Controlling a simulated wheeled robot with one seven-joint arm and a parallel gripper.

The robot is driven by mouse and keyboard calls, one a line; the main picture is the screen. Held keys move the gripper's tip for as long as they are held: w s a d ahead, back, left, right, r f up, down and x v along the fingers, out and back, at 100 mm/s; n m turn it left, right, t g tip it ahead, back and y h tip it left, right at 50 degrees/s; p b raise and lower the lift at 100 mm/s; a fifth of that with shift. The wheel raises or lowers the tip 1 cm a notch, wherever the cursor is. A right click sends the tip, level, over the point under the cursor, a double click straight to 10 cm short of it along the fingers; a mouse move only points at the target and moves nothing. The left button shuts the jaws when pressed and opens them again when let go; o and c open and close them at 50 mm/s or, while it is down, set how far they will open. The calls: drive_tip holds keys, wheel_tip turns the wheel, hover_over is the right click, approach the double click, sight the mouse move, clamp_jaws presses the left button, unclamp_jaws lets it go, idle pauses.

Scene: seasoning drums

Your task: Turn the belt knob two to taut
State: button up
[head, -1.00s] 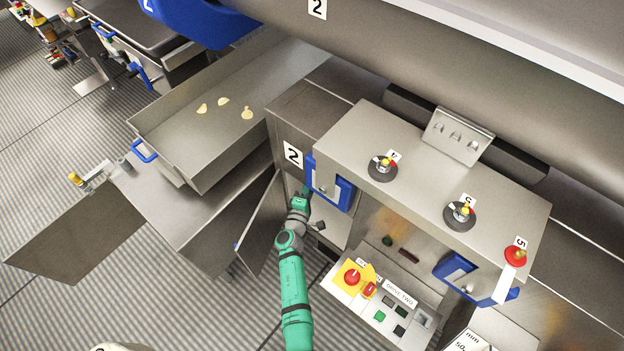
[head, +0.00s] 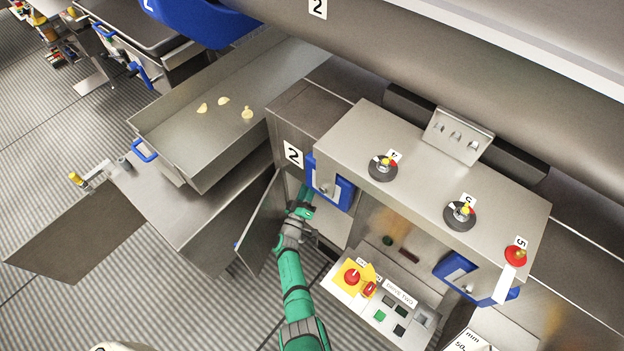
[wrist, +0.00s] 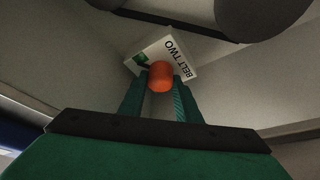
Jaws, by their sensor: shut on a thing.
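The belt knob two is an orange-red knob (wrist: 160,76) in the middle of the wrist view. It sits in front of a white plate (wrist: 178,58) lettered "BELT TWO", which has a green mark on its left part. My gripper (wrist: 161,90) is shut on the knob, with one green finger on each side of it. In the head view my green arm reaches into the open cabinet marked 2, and my gripper (head: 304,196) is at the opening beside the open door (head: 262,228). The knob is hidden in the head view.
The open door stands close to the left of my arm. A control box with a red button (head: 352,276) on yellow is at right of the arm. A blue-handled latch (head: 335,188) is just right of the opening. A metal tray (head: 185,140) stands at left.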

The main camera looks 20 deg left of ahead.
drive_tip(key=shift+d+f+m+h, duration=0.1)
drive_tip(key=shift+m+h, duration=0.5)
drive_tip(key=shift+m, duration=1)
drive_tip(key=o, duration=1.1)
drive_tip(key=shift+c, duration=0.2)
drive_tip(key=v, duration=1)
drive_tip(key=shift+s+f, duration=0.3)
drive_tip(key=shift+f, duration=0.05)
